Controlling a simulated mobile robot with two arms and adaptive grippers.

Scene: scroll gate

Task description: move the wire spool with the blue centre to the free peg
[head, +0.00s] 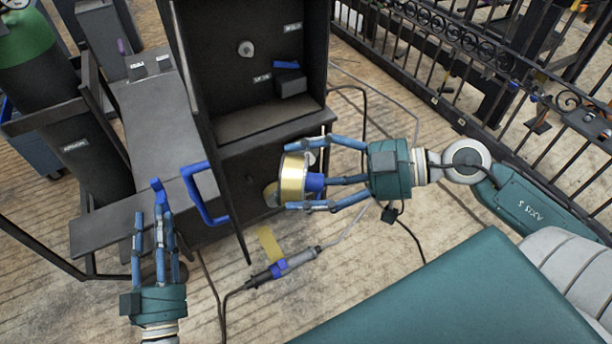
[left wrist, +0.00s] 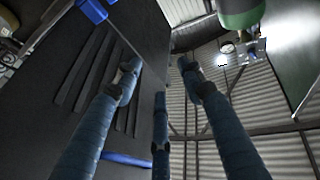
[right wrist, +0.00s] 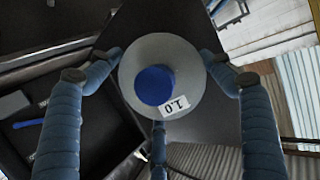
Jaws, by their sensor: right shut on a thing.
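The wire spool with the blue centre (head: 292,178) is wound with gold wire. My right gripper (head: 303,175) is shut on it, in front of the dark cabinet's lower front. In the right wrist view the spool (right wrist: 183,65) shows a grey flange, blue hub and "1.0" label between the fingers. A round pale peg or hub (head: 246,49) is on the cabinet's upper back wall; I cannot tell if it is the free peg. My left gripper (head: 152,205) is open and empty near the blue handle (head: 207,207); its spread fingers show in the left wrist view (left wrist: 157,75).
The dark open cabinet (head: 266,120) stands at the centre. A torch with a cable (head: 283,267) lies on the wooden floor below. A green cylinder (head: 25,40) stands at left, a black iron gate (head: 470,60) at right. A teal surface (head: 470,300) fills the lower right.

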